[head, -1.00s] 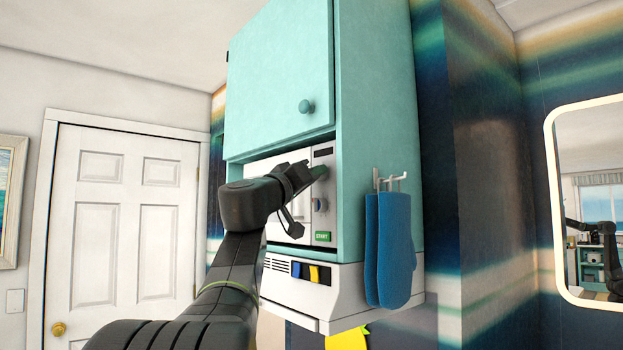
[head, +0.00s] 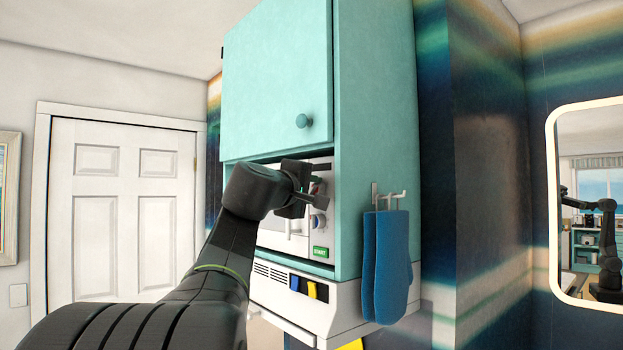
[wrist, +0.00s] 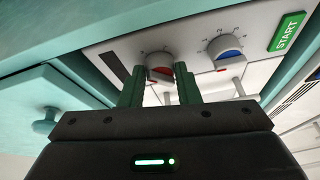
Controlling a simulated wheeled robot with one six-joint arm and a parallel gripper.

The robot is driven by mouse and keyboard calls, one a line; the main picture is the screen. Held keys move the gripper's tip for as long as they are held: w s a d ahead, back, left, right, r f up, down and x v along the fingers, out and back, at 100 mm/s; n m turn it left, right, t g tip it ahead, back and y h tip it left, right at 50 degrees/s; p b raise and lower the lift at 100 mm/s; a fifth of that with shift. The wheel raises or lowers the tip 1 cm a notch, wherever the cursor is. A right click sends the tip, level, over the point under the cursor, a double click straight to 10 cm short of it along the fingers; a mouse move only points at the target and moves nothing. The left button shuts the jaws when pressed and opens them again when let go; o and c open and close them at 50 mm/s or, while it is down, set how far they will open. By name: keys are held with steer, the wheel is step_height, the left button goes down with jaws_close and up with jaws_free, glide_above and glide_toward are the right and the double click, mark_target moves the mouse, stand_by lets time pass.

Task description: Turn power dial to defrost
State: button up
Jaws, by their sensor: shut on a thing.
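The microwave (head: 283,235) sits in the teal cabinet's open bay and has two round dials on its control panel. The upper dial, with a red face (wrist: 158,72), is between the fingertips of my gripper (wrist: 159,82), which is shut on it. In the head view my gripper (head: 305,186) covers most of that dial. The lower dial, with a blue face (wrist: 227,50), is free and sits between the red one and the green START button (wrist: 287,32). I cannot tell which dial is the power dial.
The teal cabinet door (head: 280,85) with a round knob is shut just above. Blue oven mitts (head: 388,265) hang from a hook on the cabinet's right side. A white range hood (head: 325,303) with blue and yellow switches is below the microwave.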

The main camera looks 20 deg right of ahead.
steer(key=n, duration=0.2)
steer(key=n+g+y, duration=0.1)
steer(key=n, duration=0.1)
steer(key=shift+a+r, duration=0.1)
steer(key=shift+r, duration=0.2)
steer(key=shift+w+r+n+g, duration=0.15)
steer(key=shift+n+g, duration=0.85)
steer(key=shift+n, duration=0.5)
steer(key=shift+y, duration=0.3)
steer(key=o, duration=1)
steer(key=shift+c, duration=0.2)
steer(key=b+v, duration=0.1)
steer(key=v, duration=1.2)
steer(key=shift+a+b, duration=0.35)
steer(key=shift+a, duration=0.05)
